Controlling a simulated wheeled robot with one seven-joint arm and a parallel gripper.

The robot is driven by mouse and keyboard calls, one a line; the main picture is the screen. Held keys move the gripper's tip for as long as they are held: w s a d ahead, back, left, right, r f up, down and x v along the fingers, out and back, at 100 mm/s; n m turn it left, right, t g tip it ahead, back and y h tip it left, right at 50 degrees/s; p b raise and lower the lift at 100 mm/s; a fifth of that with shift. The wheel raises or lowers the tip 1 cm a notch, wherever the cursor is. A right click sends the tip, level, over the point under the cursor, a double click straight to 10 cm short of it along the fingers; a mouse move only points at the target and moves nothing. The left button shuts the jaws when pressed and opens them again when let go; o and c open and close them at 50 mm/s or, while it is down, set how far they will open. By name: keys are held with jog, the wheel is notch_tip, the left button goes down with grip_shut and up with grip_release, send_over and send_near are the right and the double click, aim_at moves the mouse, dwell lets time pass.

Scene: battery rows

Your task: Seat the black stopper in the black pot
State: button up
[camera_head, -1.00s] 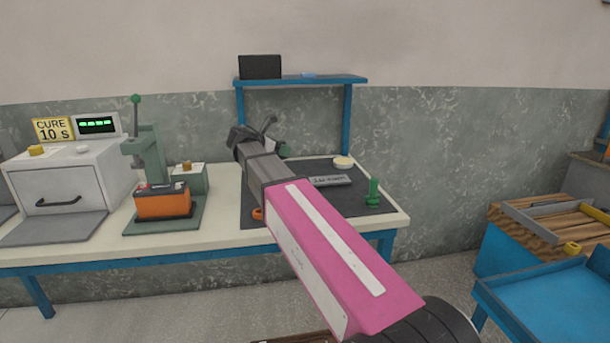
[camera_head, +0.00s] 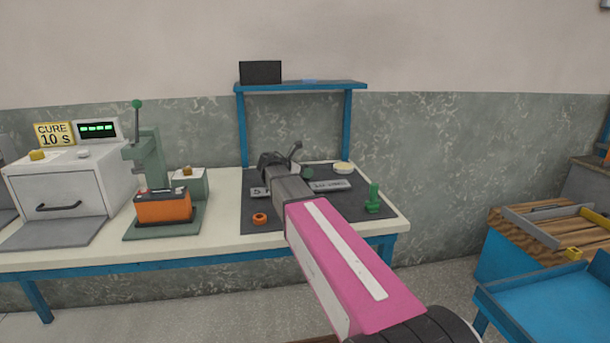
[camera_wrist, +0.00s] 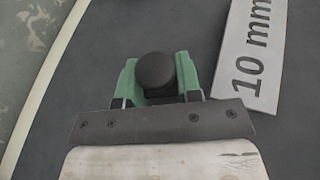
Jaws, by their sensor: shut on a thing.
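My gripper (camera_wrist: 155,80) has green fingers and is shut on the black stopper (camera_wrist: 153,68), whose round black top shows between the fingers in the wrist view. The stopper's lower part is hidden by the fingers. In the head view my gripper (camera_head: 306,172) is over the back of the dark mat, beyond my pink arm, and the stopper cannot be made out there. I cannot make out the black pot in either view now.
The dark mat (camera_head: 290,212) bears a "10 mm" plate (camera_wrist: 252,45), an orange ring (camera_head: 260,218), a green knobbed piece (camera_head: 373,199) and a cream disc (camera_head: 343,168). A blue shelf (camera_head: 300,86) stands behind. An orange battery (camera_head: 163,206) sits in the green press at left.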

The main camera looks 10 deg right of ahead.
jog(key=shift+f, duration=0.4)
jog(key=shift+f, duration=0.1)
jog(key=o, duration=0.9)
